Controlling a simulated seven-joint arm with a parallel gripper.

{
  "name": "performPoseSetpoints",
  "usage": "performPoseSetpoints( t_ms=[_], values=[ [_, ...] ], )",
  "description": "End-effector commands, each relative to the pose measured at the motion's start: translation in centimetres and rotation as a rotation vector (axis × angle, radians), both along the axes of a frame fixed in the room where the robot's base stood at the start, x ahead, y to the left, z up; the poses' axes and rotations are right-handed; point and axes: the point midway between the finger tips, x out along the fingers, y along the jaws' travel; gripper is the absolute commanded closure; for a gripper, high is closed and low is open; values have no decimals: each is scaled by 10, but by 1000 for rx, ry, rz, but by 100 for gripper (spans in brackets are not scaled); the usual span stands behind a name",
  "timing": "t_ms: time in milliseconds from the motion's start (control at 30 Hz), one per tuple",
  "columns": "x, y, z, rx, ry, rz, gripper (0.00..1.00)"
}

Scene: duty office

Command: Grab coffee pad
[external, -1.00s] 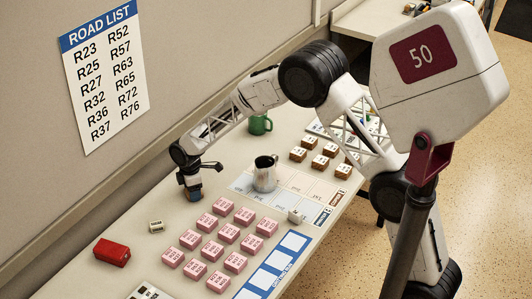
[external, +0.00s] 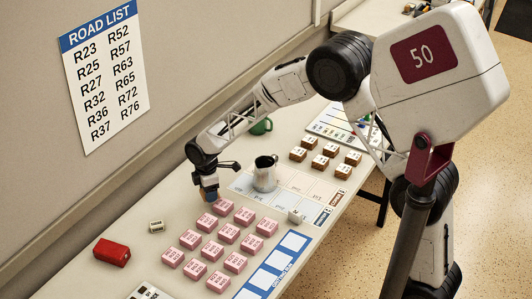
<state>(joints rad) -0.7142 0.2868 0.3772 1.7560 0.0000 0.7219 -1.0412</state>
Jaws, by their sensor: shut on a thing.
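My gripper (external: 209,199) points down over the table, just above and left of the nearest pink block (external: 222,207). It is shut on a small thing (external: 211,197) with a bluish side. The fingers hide most of that thing, and I cannot tell whether it is the coffee pad. I cannot tell whether it touches the table or the pink block. No other thing can be clearly made out as a coffee pad; the block labels are too small to read.
Several pink blocks stand in rows in front of my gripper. A metal jug (external: 265,177) stands to its right, with a green mug (external: 261,126) behind. Brown blocks (external: 320,162) stand further right. A red object (external: 112,252) and a small pale box (external: 156,226) lie left. The wall borders the table.

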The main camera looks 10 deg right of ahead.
Motion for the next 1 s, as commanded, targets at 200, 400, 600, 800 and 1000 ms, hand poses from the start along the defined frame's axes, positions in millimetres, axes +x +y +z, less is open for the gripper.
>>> performPoseSetpoints(
  t_ms=[200,400,600,800,1000],
  values=[
    [-27,-23,4,0,0,0,62],
    [-46,-38,6,1,-1,0,62],
    [-57,-48,8,0,-1,0,62],
    [-62,-52,8,0,0,0,62],
    [-62,-52,8,0,0,0,62]
  ],
)
